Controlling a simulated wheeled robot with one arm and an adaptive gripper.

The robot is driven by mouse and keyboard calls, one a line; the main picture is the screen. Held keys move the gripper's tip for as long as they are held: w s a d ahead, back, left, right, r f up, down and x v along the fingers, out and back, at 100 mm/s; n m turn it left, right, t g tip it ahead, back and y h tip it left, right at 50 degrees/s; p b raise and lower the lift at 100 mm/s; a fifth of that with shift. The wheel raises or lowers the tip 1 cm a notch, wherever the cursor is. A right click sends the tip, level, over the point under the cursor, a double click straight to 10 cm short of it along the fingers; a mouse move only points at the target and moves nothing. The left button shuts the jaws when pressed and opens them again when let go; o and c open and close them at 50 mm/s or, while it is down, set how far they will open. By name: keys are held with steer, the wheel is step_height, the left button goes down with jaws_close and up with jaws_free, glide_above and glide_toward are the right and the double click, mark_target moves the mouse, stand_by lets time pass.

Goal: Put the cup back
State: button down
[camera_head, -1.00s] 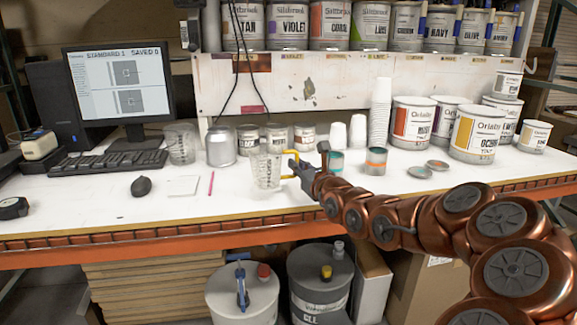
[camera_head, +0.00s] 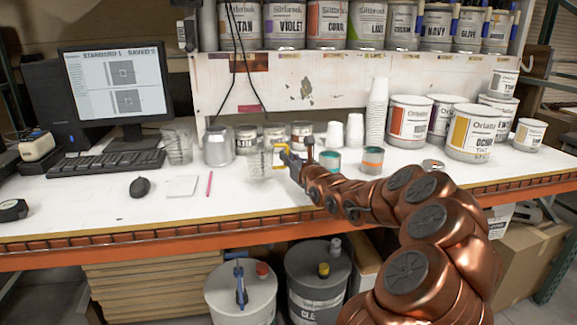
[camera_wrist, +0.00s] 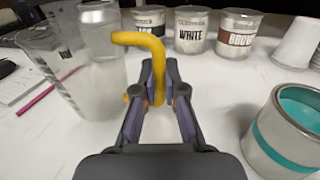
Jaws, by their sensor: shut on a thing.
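The clear measuring cup (camera_head: 258,164) stands upright near the middle of the white bench, with printed marks on its side and a yellow handle (camera_head: 280,150) on its right. My gripper (camera_head: 285,157) is shut on the handle, reaching it from the right. In the wrist view, the handle (camera_wrist: 148,50) rises between the gripper's fingertips (camera_wrist: 159,88) and the cup's clear wall (camera_wrist: 78,75) is at left. I cannot tell whether the cup's base touches the bench.
A second clear cup (camera_head: 178,147) and a metal can (camera_head: 218,145) stand left. Small labelled tins (camera_head: 274,134) are behind. A teal-banded tin (camera_head: 330,159) and an orange-banded tin (camera_head: 372,160) are close right of my gripper. The front bench (camera_head: 120,205) is mostly clear.

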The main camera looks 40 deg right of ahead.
steer(key=shift+f, duration=1.5)
steer(key=shift+f, duration=0.2)
steer(key=c, duration=1.2)
jaws_free()
steer(key=shift+c, duration=0.2)
steer(key=shift+r, duration=0.15)
steer(key=shift+r, duration=0.15)
steer(key=shift+s, duration=0.35)
steer(key=s, duration=0.3)
steer(key=s+a+b, duration=0.1)
steer(key=s, duration=0.7)
steer(key=shift+s+a+f, duration=0.15)
steer(key=shift+s+f, duration=0.05)
